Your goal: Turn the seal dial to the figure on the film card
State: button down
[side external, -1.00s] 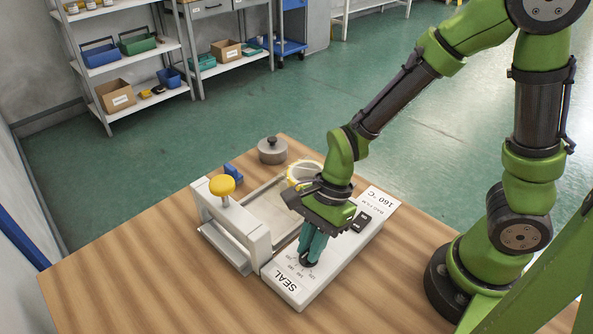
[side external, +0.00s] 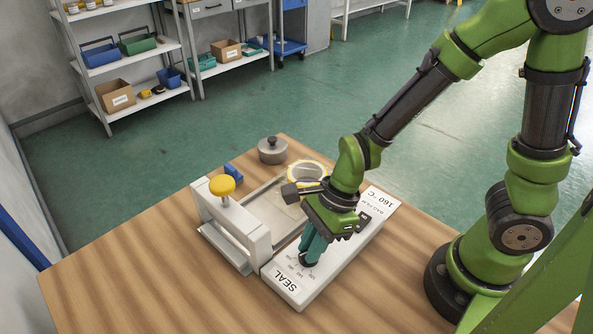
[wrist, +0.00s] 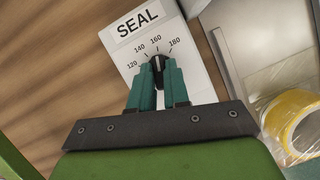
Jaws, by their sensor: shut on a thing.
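The seal dial (wrist: 157,62) is a black knob on a white panel marked SEAL, with figures 120, 140, 160 and 180 around it. My gripper (wrist: 157,78) is shut on the dial, one teal finger on each side. In the wrist view, a small pale mark on the dial points about at 160. The film card (side external: 376,204) reads 160 °C, upside down in the side view, and lies at the far end of the white sealer housing (side external: 318,292). In the side view my gripper (side external: 307,261) largely hides the dial.
A sealer frame with a yellow knob (side external: 222,186) stands left of the housing. A grey weight (side external: 272,151) and a blue block (side external: 234,174) sit behind. The wooden table (side external: 130,270) is clear at front left.

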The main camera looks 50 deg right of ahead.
jog(key=c, duration=1.1)
grip_release()
jog(key=shift+r, duration=0.1)
jog(key=v, duration=1.6)
jog(key=shift+r, duration=0.35)
jog(key=d+r+n+t+h, duration=0.1)
jog(key=d+r+n+t, duration=0.1)
jog(key=n, duration=0.6)
jog(key=d+r+n+t+h, duration=0.1)
jog(key=d+r+n+t, duration=0.1)
jog(key=d+n, duration=0.3)
jog(key=n+t, duration=0.1)
jog(key=n, duration=0.3)
jog(key=shift+d+n+t, duration=0.3)
jog(key=shift+t, duration=0.1)
